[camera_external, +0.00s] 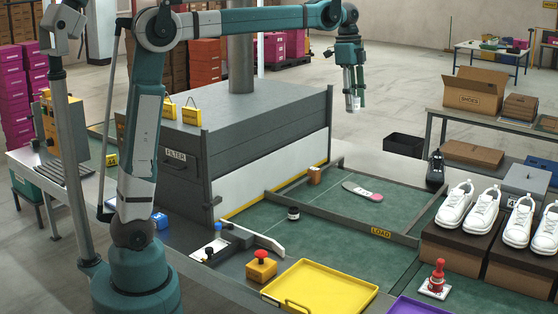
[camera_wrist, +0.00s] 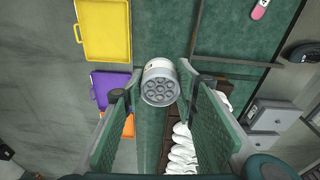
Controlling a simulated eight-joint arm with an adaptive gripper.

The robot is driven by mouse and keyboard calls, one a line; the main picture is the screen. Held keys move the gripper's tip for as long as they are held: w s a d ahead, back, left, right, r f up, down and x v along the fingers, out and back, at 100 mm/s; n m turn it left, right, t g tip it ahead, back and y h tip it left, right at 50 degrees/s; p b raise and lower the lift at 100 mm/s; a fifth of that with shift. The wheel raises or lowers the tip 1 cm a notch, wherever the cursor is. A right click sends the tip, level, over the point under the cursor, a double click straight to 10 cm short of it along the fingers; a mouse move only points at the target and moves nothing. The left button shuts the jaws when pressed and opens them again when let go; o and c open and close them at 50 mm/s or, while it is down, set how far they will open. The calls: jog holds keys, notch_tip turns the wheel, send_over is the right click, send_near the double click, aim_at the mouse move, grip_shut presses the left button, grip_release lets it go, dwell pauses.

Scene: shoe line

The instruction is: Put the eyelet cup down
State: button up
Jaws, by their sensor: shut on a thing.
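The eyelet cup (camera_wrist: 160,85) is a pale round cup with several dark round openings in its face. My gripper (camera_wrist: 157,78) is shut on it, with one finger on each side. The cup (camera_external: 355,104) shows only small and partly hidden between the fingertips there. Nothing touches the cup from below.
A yellow tray (camera_external: 320,288), purple tray (camera_external: 418,306), red-handled stamp (camera_external: 437,277) and white shoes (camera_external: 482,212) stand toward the front. A grey FILTER housing (camera_external: 250,125) rises at left.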

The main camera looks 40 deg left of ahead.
jog(key=w+a+n+p, duration=0.3)
jog(key=w+a, duration=0.1)
jog(key=a, duration=1)
jog(key=w+a+n+t+p, duration=0.1)
jog(key=w+a+n+p, duration=0.25)
jog(key=a, duration=1.05)
jog(key=w+a+n+p, duration=0.3)
jog(key=w+a+p, duration=0.15)
jog(key=a, duration=0.95)
jog(key=s+a+n+p, duration=0.3)
jog(key=s+a, duration=0.1)
jog(key=a, duration=1)
jog(key=s+a+n+y+p, duration=0.1)
jog(key=s+a+n+p, duration=0.15)
jog(key=a, duration=1.05)
jog(key=s+a+n+p, duration=0.2)
jog(key=s+a+p, duration=0.15)
jog(key=a, duration=1.05)
jog(key=shift+s+a+f, duration=0.1)
jog(key=shift+s+f, duration=0.05)
jog(key=shift+f, duration=0.7)
jog(key=shift+s+a+f, duration=0.1)
jog(key=shift+s+f, duration=0.05)
jog(key=shift+f, duration=0.7)
jog(key=shift+s+a+f, duration=0.1)
jog(key=shift+s+f, duration=0.05)
jog(key=shift+f, duration=0.7)
jog(key=shift+d+f, duration=0.1)
jog(key=shift+f+p, duration=0.35)
jog(key=shift+f, duration=2.45)
